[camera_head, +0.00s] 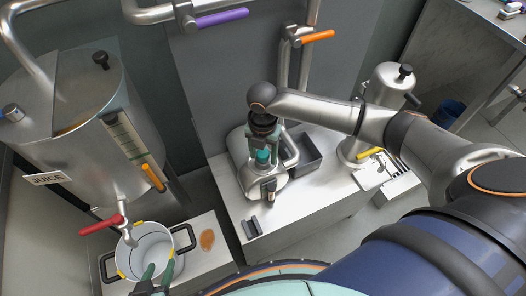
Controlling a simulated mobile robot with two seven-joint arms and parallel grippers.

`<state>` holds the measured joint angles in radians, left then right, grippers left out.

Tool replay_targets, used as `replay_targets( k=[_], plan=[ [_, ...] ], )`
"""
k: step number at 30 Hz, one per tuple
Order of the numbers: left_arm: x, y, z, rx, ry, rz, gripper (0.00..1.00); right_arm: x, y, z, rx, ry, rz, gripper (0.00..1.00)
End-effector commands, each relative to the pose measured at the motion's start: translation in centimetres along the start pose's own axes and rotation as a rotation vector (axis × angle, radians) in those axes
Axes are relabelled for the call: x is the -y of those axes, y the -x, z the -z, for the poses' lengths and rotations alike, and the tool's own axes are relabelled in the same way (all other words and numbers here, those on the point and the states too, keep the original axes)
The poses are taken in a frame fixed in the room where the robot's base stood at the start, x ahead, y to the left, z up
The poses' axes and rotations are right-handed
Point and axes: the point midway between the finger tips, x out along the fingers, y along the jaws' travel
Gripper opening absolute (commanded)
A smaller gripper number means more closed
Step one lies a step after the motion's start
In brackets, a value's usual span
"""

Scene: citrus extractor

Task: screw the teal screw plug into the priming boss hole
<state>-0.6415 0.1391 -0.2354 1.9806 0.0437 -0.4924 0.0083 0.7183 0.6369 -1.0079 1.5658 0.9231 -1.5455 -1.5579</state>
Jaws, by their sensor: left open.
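The teal screw plug (263,156) shows as a small bright teal piece at the top of the steel pump body (245,178) on the bench. My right gripper (263,148) points down over the pump, and its fingers appear closed around the plug. The priming boss hole is hidden beneath the plug and fingers, so I cannot tell how deep the plug sits. My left gripper (158,273) is open and empty at the bottom left, in front of the white pot, with its two green fingers apart.
The white pot (150,240) with black handles stands under the red-handled tap (101,225) of the juice tank (80,120). A grey bin (306,155) is right of the pump. A small dark bracket (252,227) lies at the bench front. A steel canister (385,90) stands farther right.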

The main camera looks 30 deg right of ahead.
Motion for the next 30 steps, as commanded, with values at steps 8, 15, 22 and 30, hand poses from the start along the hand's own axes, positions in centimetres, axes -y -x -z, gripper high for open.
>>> replay_targets(
  k=[8,15,22,30],
  plan=[
    [0.0,0.01,0.01,0.0,0.0,0.0,0.5,-0.05,0.17,-0.15,0.003,0.355,-0.002,0.59],
    [0.0,0.02,0.02,0.0,0.0,0.0,0.5,-0.09,0.2,-0.15,0.004,0.414,-0.004,0.59],
    [0.0,0.02,0.02,0.0,0.0,0.0,0.5,-0.09,0.21,-0.17,0.004,0.411,-0.004,0.41],
    [-0.01,0.02,0.03,0.0,0.0,0.0,0.5,-0.09,0.21,-0.17,0.004,0.378,-0.004,0.25]
  ],
)
